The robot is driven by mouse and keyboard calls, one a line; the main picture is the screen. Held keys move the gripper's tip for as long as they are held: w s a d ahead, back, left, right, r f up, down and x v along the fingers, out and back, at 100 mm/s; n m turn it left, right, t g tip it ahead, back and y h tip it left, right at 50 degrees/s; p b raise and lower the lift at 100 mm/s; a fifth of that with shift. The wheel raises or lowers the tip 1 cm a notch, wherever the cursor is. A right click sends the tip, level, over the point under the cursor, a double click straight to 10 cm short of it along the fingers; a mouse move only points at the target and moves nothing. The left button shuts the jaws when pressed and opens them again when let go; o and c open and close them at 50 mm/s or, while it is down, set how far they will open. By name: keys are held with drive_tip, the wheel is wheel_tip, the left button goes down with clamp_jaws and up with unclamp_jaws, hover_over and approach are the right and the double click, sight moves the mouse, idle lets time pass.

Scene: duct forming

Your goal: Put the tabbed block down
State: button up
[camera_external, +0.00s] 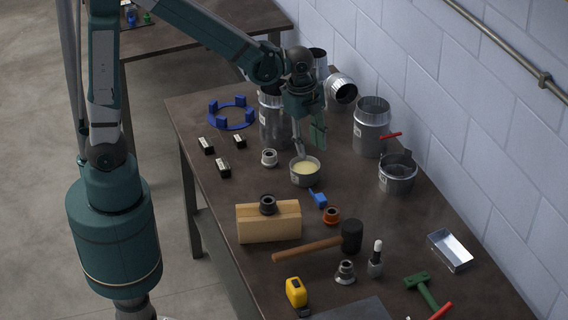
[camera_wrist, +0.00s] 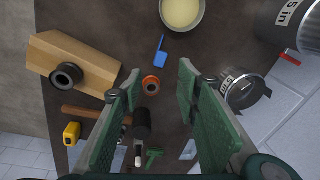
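My gripper (camera_external: 308,140) is open above the table, close to the cream-filled round tin (camera_external: 305,173). In the wrist view its two green fingers (camera_wrist: 159,80) are wide apart with nothing held between them. A small blue block with a thin tab (camera_external: 318,199) lies on the table just in front of the tin; it also shows in the wrist view (camera_wrist: 161,54), beyond the fingertips and touching neither. It looks like the tabbed block, though no label shows. An orange ring-shaped fitting (camera_external: 331,215) stands close beside it.
A wooden block (camera_external: 262,227) with a dark ring, a mallet (camera_external: 310,248) and a yellow tape measure (camera_external: 297,292) lie toward the front. Metal ducts (camera_external: 371,128) stand along the wall side. A blue castellated ring (camera_external: 231,126) and small black labelled blocks (camera_external: 223,166) lie left.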

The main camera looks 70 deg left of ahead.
drive_tip(key=s+a+r+n+t, duration=0.3)
drive_tip(key=s+a+r+n, duration=0.3)
drive_tip(key=s, duration=0.3)
drive_tip(key=s+a+r+n+t, duration=0.2)
drive_tip(key=s+a+r+n, duration=0.3)
drive_tip(key=s+n, duration=0.3)
drive_tip(key=shift+s+a+r+t, duration=0.4)
drive_tip(key=shift+s+a, duration=0.05)
drive_tip(key=shift+s, duration=0.75)
idle(5.1)
